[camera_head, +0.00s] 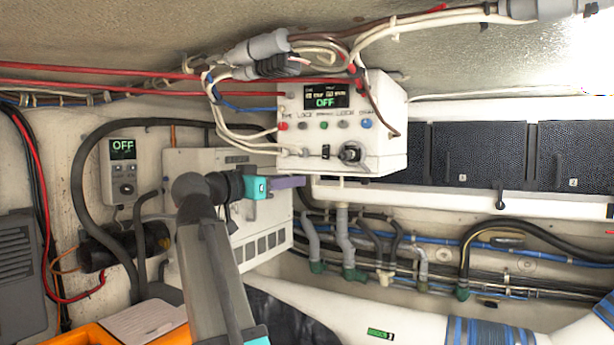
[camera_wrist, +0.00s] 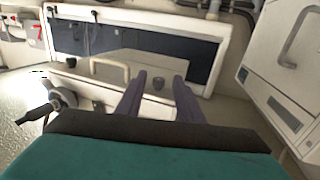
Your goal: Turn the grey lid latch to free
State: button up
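My gripper (camera_head: 302,181) is in the middle of the head view, with a teal body and purple fingers, just below and left of the white control box. In the wrist view my gripper (camera_wrist: 160,76) has its two purple fingers apart, with nothing held between them. I cannot surely pick out the grey lid latch. A grey round fitting with a black lever (camera_wrist: 62,97) shows at the left of the wrist view.
The control box (camera_head: 375,125) has an OFF display, buttons and a black knob. A white vented cabinet (camera_head: 185,180) is behind my arm. Dark locker panels (camera_head: 480,155) are at the right. Cables and hoses crowd the wall. A tan handle (camera_wrist: 110,70) is ahead in the wrist view.

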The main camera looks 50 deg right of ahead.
jog(key=d+p, duration=0.2)
jog(key=d, duration=0.5)
jog(key=shift+a, duration=0.1)
jog(key=shift+c, duration=0.3)
jog(key=shift+s, duration=0.1)
grip_shut()
